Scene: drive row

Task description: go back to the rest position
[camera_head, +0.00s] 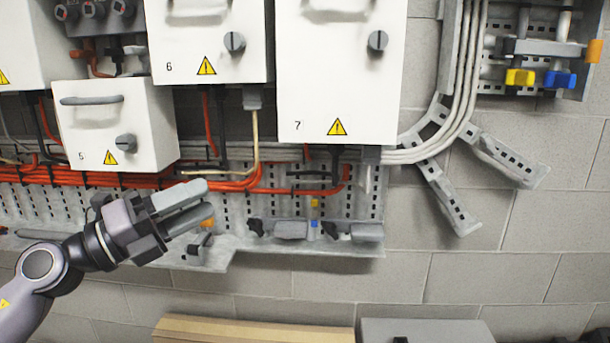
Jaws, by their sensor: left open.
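My left gripper (208,203) reaches in from the lower left and points right. Its two grey fingers are a little apart, with nothing visible between them. It is in front of the perforated cable tray (235,243), below the white box marked 5 (115,125). I cannot tell whether it touches the tray. My right gripper is not in view.
White boxes marked 6 (208,40) and 7 (340,75) hang above, with rotary knobs. Orange cables (225,187) run behind the gripper. A cardboard-coloured box (250,331) and a grey box (428,331) stand below.

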